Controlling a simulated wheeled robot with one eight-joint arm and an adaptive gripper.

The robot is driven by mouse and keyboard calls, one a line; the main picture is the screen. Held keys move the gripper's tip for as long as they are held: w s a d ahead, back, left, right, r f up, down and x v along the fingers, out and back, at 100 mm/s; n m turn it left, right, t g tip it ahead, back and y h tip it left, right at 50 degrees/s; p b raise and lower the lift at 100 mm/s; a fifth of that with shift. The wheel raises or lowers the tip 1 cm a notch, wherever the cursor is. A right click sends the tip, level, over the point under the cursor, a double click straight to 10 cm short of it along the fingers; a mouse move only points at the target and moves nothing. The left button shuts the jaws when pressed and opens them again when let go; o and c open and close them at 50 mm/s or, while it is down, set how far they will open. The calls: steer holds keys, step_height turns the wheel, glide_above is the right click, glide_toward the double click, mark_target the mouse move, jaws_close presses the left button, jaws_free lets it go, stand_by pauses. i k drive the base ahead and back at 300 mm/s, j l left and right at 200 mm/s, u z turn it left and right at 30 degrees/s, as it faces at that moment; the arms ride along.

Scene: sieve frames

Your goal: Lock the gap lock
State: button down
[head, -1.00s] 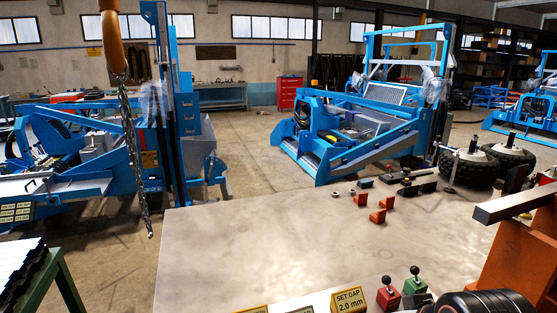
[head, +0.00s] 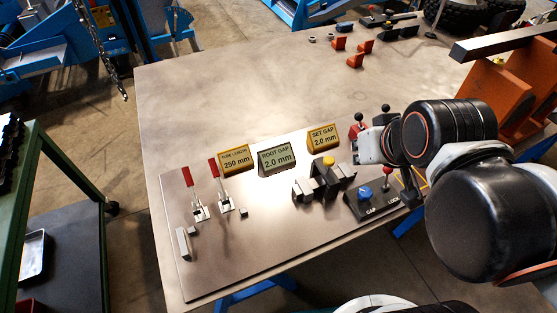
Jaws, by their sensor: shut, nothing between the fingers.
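The gap lock is a small lever with a red knob (head: 387,171) on a dark control box (head: 375,205), by the label LOCK. A blue gap knob (head: 365,194) sits to its left, by the label GAP. The lever stands roughly upright. A yellow sign (head: 324,137) reads SET GAP 2.0 mm and a green display (head: 277,158) reads ROOT GAP 2.0 mm.
Two red-handled clamps (head: 221,188) stand on the plate at left. A dark fixture with a yellow knob (head: 327,170) is left of the control box. A red lever box (head: 355,130) stands behind my gripper. The back left of the table (head: 220,95) is clear.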

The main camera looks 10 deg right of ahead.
mark_target(388, 171)
steer(key=z, duration=0.65)
